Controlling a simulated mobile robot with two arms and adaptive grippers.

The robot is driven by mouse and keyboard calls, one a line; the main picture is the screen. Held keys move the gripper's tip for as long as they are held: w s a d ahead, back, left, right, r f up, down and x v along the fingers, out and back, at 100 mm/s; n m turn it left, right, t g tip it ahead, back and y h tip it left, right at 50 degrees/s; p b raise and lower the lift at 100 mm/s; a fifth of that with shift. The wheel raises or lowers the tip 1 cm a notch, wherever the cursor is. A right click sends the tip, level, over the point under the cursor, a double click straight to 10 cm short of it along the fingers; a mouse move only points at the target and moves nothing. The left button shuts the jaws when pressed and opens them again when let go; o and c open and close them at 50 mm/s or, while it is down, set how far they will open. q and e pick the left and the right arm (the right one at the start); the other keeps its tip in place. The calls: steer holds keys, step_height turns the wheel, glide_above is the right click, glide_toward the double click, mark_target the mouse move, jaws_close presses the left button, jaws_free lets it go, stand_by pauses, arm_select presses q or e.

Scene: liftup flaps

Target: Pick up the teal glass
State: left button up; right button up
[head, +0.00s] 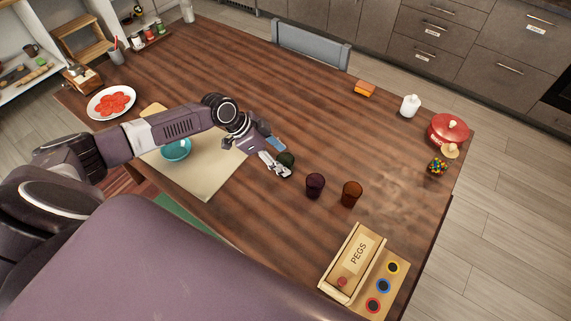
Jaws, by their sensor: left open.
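A dark green-teal glass (287,159) stands on the wooden table near the picture's middle. My left gripper (280,157) is open at this glass, with one finger on its near side and one on its far side. The fingers partly cover the glass, and I cannot tell whether they touch it. My right gripper is not in view.
A purple glass (315,185) and an amber glass (351,193) stand close by on the right. A teal bowl (175,149) sits on a pale mat (210,178) under my left arm. A pegs box (355,262) is at the front right. The table's middle back is clear.

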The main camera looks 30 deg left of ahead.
arm_select(q)
steer(key=shift+x, duration=1.45)
steer(key=c, duration=1.3)
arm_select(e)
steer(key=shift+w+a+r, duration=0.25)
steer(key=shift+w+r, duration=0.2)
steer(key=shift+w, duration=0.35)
arm_select(q)
steer(key=shift+a, duration=0.1)
